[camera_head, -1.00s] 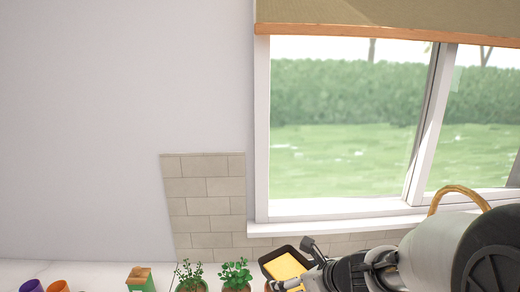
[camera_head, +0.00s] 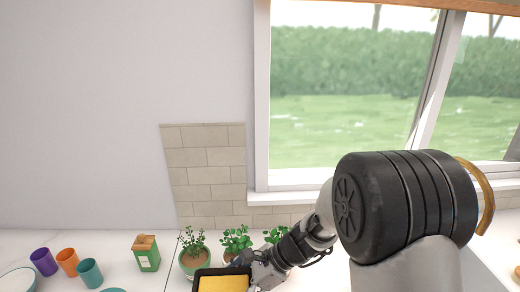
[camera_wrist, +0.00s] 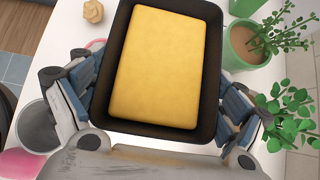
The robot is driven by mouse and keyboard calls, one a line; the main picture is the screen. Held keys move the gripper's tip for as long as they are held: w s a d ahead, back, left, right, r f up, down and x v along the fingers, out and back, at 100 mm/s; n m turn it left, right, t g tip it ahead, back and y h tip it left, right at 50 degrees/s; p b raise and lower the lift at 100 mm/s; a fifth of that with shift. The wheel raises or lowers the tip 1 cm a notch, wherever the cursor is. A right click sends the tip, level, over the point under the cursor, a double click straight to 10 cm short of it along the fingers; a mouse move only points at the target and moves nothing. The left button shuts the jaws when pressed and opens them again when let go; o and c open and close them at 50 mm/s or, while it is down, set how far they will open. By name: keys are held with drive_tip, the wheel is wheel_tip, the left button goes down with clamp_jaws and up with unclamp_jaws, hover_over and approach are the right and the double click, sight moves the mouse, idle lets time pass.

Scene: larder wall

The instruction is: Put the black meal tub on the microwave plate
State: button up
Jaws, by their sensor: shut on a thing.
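The black meal tub (camera_head: 222,284) is an open dark tray with a yellow filling. It shows at the bottom edge of the head view, partly cut off. In the wrist view the tub (camera_wrist: 127,131) fills the middle. My gripper (camera_wrist: 160,92) is shut on it, with one blue-padded finger against each long side. The tub is held in front of the potted plants; its height above the counter is hard to tell. The microwave plate cannot be made out in either view.
Potted plants (camera_head: 194,258) stand just behind the tub. A green carton (camera_head: 146,254), a teal cup (camera_head: 90,274), an orange cup (camera_head: 67,262), a purple cup (camera_head: 43,262) and a pale dish (camera_head: 16,282) stand to the left on the white counter (camera_head: 110,245).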

wheel_tip(320, 180, up, 4)
drive_tip(key=shift+w+d+f+p, duration=0.1)
drive_tip(key=shift+d+p, duration=0.05)
drive_tip(key=shift+p, duration=0.35)
drive_tip(key=shift+w+d+r+m, duration=0.1)
drive_tip(key=shift+w+r+m, duration=0.15)
drive_tip(key=shift+r+m, duration=0.1)
drive_tip(key=w+d+r+m+t+h, duration=0.1)
drive_tip(key=w+d+m+t+h, duration=0.1)
drive_tip(key=d+m, duration=0.3)
drive_tip(key=w+d+r+m+t+h+b, duration=0.1)
drive_tip(key=d+m+t, duration=0.3)
drive_tip(key=d, duration=0.4)
drive_tip(key=w+d+r+m+t+h+b, duration=0.1)
drive_tip(key=w+d+r+m+t+h, duration=0.1)
drive_tip(key=d+m, duration=0.3)
drive_tip(key=shift+w+d+r+m+t+h, duration=0.4)
drive_tip(key=shift+d+r+t+h, duration=0.25)
drive_tip(key=shift+d, duration=0.35)
